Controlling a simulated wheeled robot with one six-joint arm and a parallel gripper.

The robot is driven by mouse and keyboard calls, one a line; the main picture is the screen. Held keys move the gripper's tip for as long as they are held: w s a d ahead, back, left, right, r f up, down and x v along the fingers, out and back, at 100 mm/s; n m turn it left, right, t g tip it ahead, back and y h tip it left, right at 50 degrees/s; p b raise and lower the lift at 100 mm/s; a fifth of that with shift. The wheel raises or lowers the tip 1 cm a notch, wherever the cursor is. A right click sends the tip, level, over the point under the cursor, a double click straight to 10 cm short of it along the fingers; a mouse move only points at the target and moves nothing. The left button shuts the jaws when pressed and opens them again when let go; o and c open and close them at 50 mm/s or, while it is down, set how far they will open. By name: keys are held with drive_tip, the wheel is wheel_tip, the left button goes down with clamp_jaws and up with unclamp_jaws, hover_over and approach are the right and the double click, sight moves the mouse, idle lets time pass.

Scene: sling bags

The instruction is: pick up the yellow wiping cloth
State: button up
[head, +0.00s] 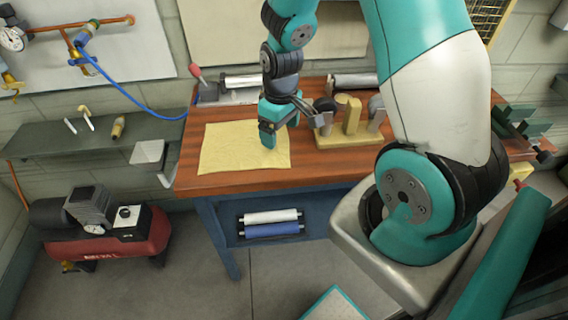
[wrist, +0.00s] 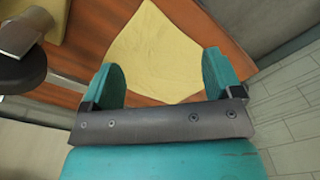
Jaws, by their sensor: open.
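The yellow wiping cloth (head: 225,148) lies flat on the left part of the wooden workbench (head: 235,180) in the head view. In the wrist view the cloth (wrist: 160,50) spreads beyond and between my fingers. My gripper (head: 268,140) is over the right part of the cloth, pointing down, and hides a little of it. In the wrist view my gripper (wrist: 165,85) has its two teal fingers apart with nothing held between them. I cannot tell whether the fingertips touch the cloth.
A wooden holder with hammers (head: 345,135) stands close to the right of my gripper. A vise-like tool with a red handle (head: 215,88) is at the bench's back left. A grey side shelf (head: 95,145) adjoins on the left. A red compressor (head: 110,240) stands on the floor.

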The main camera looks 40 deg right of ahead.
sight(284, 164)
drive_tip(key=f+b, duration=0.2)
drive_tip(key=f, duration=0.1)
drive_tip(key=d+f+b, duration=0.1)
drive_tip(key=f+b, duration=0.2)
drive_tip(key=f, duration=0.1)
drive_tip(key=f+b, duration=0.3)
drive_tip(key=f, duration=0.1)
drive_tip(key=shift+d+f, duration=0.15)
drive_tip(key=shift+f, duration=0.1)
drive_tip(key=shift+c, duration=0.2)
clamp_jaws()
wheel_tip(284, 164, up, 30)
drive_tip(key=p, duration=2.5)
